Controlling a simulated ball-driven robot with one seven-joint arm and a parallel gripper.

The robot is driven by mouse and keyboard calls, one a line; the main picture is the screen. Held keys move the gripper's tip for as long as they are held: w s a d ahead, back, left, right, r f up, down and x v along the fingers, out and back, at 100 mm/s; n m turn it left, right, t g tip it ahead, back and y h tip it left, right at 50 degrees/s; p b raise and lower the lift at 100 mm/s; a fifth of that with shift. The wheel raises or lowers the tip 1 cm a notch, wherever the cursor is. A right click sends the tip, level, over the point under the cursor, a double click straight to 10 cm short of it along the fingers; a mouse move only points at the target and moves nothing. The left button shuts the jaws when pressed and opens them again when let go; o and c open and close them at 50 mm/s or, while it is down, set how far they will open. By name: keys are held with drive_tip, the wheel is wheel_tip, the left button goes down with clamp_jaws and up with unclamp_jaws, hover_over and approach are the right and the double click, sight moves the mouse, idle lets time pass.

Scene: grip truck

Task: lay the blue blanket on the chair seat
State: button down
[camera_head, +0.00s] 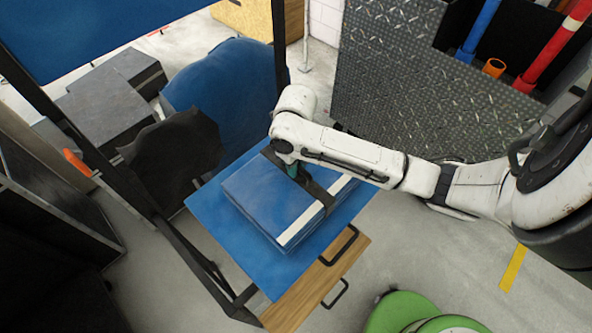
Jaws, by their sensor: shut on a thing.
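The blue blanket (262,205) is a thick folded block with a white stripe and a dark strap across it. It lies on or just above a blue flat surface (212,208); I cannot tell whether there is a gap. My gripper (298,178) points down at the blanket's top, at the dark strap, and is shut on it. My wrist and forearm hide part of its far right side and the fingertips.
The blue surface stands in a black metal frame (150,205) with an upper blue panel (90,25). Blue and black sacks (225,85) lie behind. A metal plate panel (430,90) stands beyond my arm. A green rounded thing (405,312) is bottom right.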

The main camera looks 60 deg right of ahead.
drive_tip(key=shift+f, duration=1.35)
drive_tip(key=c, duration=1)
unclamp_jaws()
drive_tip(key=shift+f, duration=0.1)
